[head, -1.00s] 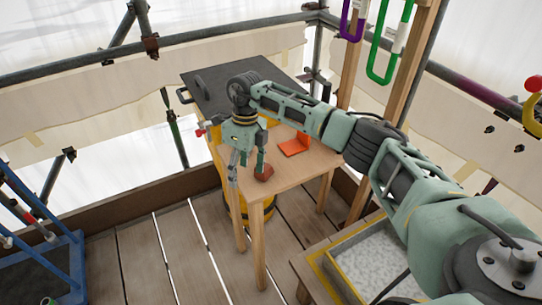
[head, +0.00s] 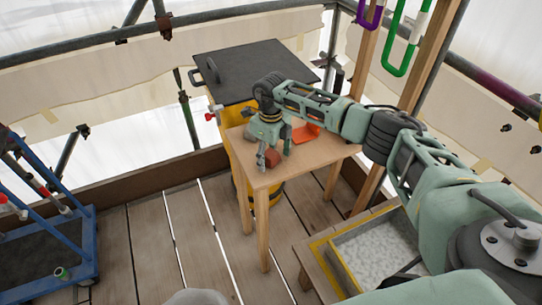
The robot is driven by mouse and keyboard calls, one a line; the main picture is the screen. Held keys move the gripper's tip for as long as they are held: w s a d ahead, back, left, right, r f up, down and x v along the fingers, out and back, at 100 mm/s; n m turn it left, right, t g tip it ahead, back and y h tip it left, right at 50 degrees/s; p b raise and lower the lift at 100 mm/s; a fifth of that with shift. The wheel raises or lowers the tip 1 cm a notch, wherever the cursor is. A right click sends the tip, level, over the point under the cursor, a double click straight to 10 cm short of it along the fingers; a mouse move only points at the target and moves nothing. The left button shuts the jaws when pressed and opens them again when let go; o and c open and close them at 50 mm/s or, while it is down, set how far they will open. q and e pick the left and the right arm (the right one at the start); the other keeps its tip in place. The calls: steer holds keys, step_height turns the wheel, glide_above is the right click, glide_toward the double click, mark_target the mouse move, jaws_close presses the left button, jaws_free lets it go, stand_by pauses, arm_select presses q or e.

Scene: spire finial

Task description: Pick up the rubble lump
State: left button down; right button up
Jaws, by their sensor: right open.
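The rubble lump (head: 271,158) is a small reddish-brown block near the front left corner of the wooden table (head: 312,161). My right gripper (head: 274,153) is open and low over that corner, pointing down. One finger shows at the left of the lump and the other at its right. The lump appears to be between or just in front of the fingers; I cannot tell whether they touch it. My left gripper is out of view.
An orange angled piece (head: 306,133) lies on the table behind the gripper. A yellow bin with a dark lid (head: 250,70) stands behind. A grey-filled tray (head: 378,256) is at the lower right, and a blue rack (head: 88,240) at the left. Plank floor lies between.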

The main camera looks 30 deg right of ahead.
steer(key=c, duration=1.4)
steer(key=shift+r, duration=0.15)
